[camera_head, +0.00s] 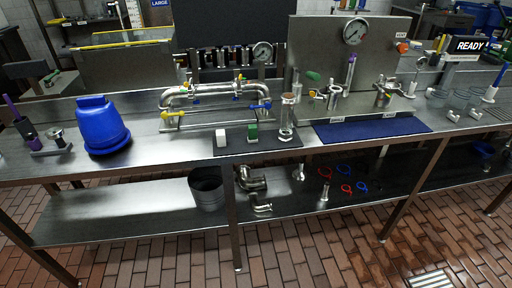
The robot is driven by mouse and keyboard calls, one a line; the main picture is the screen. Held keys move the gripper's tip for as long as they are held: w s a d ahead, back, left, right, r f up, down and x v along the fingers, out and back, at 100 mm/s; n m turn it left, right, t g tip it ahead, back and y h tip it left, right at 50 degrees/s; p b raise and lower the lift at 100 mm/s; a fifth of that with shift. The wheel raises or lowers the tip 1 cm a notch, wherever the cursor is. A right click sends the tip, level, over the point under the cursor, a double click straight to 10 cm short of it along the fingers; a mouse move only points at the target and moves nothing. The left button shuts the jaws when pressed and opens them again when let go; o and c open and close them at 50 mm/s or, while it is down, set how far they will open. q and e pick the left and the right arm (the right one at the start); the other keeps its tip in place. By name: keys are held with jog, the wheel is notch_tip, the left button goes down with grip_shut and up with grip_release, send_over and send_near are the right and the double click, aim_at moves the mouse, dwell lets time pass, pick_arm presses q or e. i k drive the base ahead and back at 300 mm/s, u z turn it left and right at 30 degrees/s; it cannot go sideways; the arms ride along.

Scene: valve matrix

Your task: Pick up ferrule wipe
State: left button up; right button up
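A small white block (221,139) stands on the left part of a dark mat (232,150) on the steel bench. A green block (253,132) stands on the same mat, right of the white one. Either could be the ferrule wipe; I cannot tell which, as no label is readable. Neither of my grippers is in view.
A blue bucket-shaped container (103,126) stands on the bench at left. Bent steel pipework (215,93) stands behind the mat. A blue mat (350,129) lies to the right, before a panel with a gauge (355,31). The bench between bucket and mat is clear.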

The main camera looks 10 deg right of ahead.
aim_at(252, 139)
jog(key=u, duration=1.1)
jog(key=i, duration=0.85)
jog(key=z, duration=0.75)
jog(key=i, duration=0.55)
jog(key=z, duration=0.5)
